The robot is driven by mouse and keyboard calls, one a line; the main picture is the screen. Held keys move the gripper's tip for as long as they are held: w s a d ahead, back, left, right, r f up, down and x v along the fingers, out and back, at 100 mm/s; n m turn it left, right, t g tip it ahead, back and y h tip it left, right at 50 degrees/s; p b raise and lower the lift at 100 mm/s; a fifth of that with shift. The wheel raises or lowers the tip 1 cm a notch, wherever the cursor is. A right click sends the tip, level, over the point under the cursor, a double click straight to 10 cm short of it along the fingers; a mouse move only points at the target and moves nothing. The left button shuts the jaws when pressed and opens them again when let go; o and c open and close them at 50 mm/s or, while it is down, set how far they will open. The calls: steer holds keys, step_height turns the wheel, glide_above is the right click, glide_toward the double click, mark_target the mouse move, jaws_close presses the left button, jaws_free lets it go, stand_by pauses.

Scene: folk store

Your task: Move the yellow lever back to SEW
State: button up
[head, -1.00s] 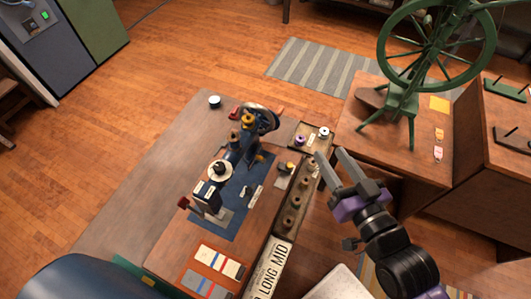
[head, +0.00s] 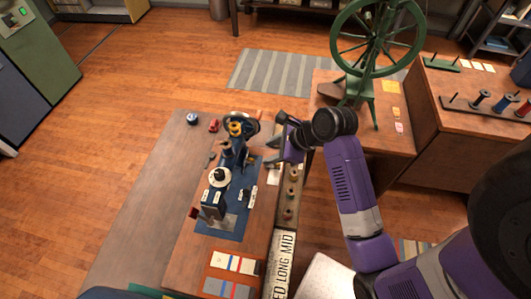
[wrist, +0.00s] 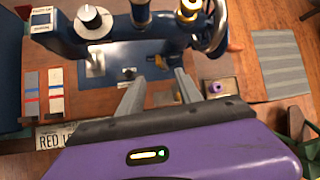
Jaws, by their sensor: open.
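The dark blue sewing machine (head: 226,180) stands on a blue mat on the table; it also shows across the top of the wrist view (wrist: 115,38). A yellow part (head: 236,129) sits on its handwheel end and shows as a yellow knob in the wrist view (wrist: 190,7). I cannot tell whether this is the lever, nor its setting; no SEW mark is readable. My gripper (head: 281,135) is open and empty, right of the handwheel. In the wrist view its spread fingers (wrist: 159,76) point at the machine's base, short of the yellow knob.
A narrow tray of spools (head: 279,210) runs along the table's right side. Fabric samples (head: 234,263) lie at the front. A green spinning wheel (head: 374,45) stands on the table behind. A small red object (head: 214,125) lies left of the handwheel.

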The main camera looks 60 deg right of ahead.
mark_target(254, 159)
steer(key=shift+x, duration=2.6)
steer(key=shift+b+x, duration=0.4)
steer(key=shift+x, duration=0.55)
steer(key=shift+w+a+f+b, duration=0.1)
steer(key=shift+w+f+b, duration=0.05)
steer(key=shift+f+b, duration=0.35)
steer(key=shift+w+a+f+b, duration=0.1)
steer(key=shift+f+b, duration=0.2)
steer(key=shift+b, duration=0.25)
steer(key=shift+w+r, duration=0.1)
steer(key=shift+r, duration=0.05)
steer(key=shift+w+p, duration=0.1)
steer(key=shift+p, duration=0.4)
